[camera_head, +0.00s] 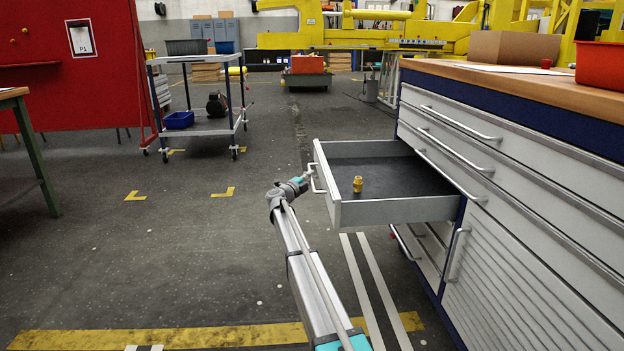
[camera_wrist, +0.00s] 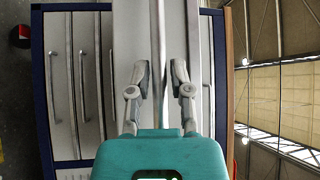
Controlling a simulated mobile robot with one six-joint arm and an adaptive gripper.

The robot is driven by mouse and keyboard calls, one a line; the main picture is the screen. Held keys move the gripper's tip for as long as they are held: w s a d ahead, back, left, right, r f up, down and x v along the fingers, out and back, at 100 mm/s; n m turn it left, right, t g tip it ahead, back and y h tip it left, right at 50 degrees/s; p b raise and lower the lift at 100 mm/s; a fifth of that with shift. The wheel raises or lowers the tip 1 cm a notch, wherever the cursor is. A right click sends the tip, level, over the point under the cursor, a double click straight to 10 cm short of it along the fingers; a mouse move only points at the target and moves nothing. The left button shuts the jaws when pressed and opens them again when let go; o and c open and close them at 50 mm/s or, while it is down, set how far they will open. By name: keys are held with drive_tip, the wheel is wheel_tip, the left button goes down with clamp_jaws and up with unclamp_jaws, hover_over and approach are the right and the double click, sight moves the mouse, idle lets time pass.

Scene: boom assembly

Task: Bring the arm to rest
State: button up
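The pulled-out drawer (camera_head: 390,210) of the workshop cabinet stands open, with a small brass-coloured fitting (camera_head: 357,184) upright on its dark floor. My gripper (camera_head: 308,177) is at the drawer's front handle (camera_head: 316,184), at the end of my outstretched arm. In the wrist view my gripper (camera_wrist: 160,72) has its two fingers apart. The handle bar (camera_wrist: 161,40) runs between them with a gap on each side. From these views I cannot tell how deep the fingers reach past the bar. The fitting does not show in the wrist view.
The cabinet (camera_head: 530,190) fills the right side, its other drawers shut. A cardboard box (camera_head: 514,47) and a red bin (camera_head: 602,68) stand on its top. A trolley (camera_head: 203,100) stands at the back left. A green-legged table (camera_head: 38,155) is at the left edge. The floor left of my arm is clear.

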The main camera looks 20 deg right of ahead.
drive_tip(key=shift+o, duration=1)
drive_tip(key=shift+s, duration=0.15)
drive_tip(key=shift+a, duration=0.15)
